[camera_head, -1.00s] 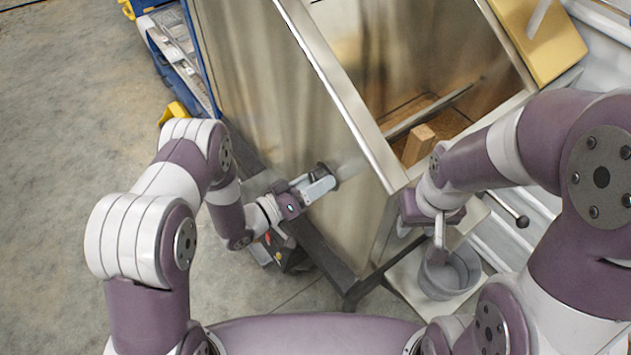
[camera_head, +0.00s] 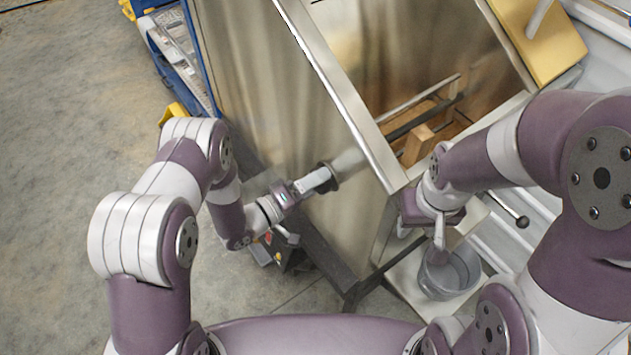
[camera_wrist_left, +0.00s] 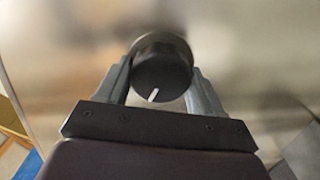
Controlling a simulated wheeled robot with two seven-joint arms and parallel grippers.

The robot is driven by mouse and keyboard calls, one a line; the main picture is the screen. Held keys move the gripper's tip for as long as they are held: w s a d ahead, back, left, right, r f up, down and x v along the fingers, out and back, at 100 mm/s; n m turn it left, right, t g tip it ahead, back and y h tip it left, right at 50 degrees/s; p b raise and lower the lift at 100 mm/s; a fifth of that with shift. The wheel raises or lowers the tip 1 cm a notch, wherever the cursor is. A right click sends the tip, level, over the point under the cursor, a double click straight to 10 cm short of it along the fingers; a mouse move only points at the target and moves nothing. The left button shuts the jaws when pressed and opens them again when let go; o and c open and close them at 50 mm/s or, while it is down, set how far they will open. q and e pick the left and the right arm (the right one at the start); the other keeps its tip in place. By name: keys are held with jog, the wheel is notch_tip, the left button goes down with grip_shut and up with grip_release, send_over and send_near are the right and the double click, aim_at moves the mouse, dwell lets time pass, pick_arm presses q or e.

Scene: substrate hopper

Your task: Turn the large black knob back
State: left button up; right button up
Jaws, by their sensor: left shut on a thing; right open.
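The large black knob (camera_wrist_left: 162,72) shows in the left wrist view as a dark round dial with a white pointer line aimed down and slightly left. It sits on the metal side wall of the hopper (camera_head: 265,90). My left gripper (camera_wrist_left: 163,85) is shut on the knob, one finger on each side. In the head view the left gripper (camera_head: 322,178) is at the hopper's side wall, and it hides most of the knob. My right gripper (camera_head: 438,235) is open above a grey bucket (camera_head: 447,272) and holds nothing visible.
Inside the open hopper are bars (camera_head: 420,98) and a wooden block (camera_head: 416,146). A blue cart (camera_head: 185,62) stands behind at the left. A yellow panel (camera_head: 545,45) is at the top right. Floor at the left is clear.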

pick_arm(q)
jog(key=shift+w+a+r, duration=0.1)
jog(key=shift+w+r, duration=0.1)
jog(key=o, duration=1)
jog(key=shift+a+f, duration=0.1)
jog(key=b+v, duration=0.3)
jog(key=v, duration=0.9)
jog(key=shift+s+a, duration=0.2)
jog(key=shift+a, duration=0.05)
